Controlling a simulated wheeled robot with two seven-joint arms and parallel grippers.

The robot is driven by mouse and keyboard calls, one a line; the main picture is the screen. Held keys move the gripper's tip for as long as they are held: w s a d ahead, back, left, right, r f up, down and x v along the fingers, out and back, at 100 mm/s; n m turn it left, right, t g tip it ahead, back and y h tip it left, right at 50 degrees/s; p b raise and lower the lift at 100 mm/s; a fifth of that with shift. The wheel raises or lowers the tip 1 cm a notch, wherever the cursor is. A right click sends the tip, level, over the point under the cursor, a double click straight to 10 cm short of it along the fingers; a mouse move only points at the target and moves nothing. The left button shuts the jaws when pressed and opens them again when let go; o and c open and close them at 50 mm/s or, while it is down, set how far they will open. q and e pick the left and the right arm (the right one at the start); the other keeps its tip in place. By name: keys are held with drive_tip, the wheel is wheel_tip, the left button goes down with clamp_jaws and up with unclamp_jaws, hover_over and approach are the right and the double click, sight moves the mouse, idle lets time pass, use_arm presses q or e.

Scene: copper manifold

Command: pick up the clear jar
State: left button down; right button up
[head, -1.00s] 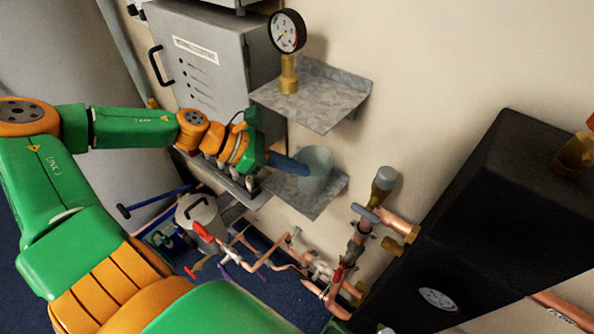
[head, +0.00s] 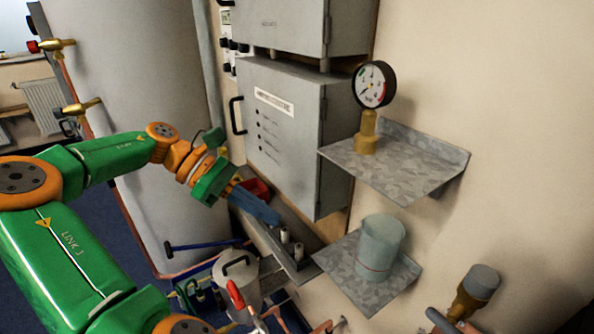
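The clear jar (head: 380,248) is a translucent, pale blue-grey vessel. It stands upright on the lower grey metal shelf (head: 345,280). My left gripper (head: 262,208) is to the left of the jar and apart from it, with its blue fingers pointing right and down over a narrow ledge. The fingers overlap into one blue band, so I cannot tell whether they are open or shut. No jar is in them. My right gripper is not in view.
A pressure gauge on a brass stem (head: 367,130) stands on the upper shelf (head: 410,165), above the jar. A grey cabinet (head: 280,135) is behind my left gripper. Small pale cylinders (head: 298,252) stand on the ledge. A lidded metal pot (head: 236,278) and a capped brass fitting (head: 475,292) are lower.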

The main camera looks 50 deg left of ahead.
use_arm(q)
drive_tip(key=shift+s+a+r, duration=0.15)
drive_tip(key=shift+s+a, duration=0.15)
drive_tip(key=shift+s, duration=0.2)
drive_tip(key=shift+c, duration=1.6)
unclamp_jaws()
drive_tip(key=shift+w, duration=0.1)
drive_tip(key=v, duration=0.7)
drive_tip(key=shift+b, duration=0.4)
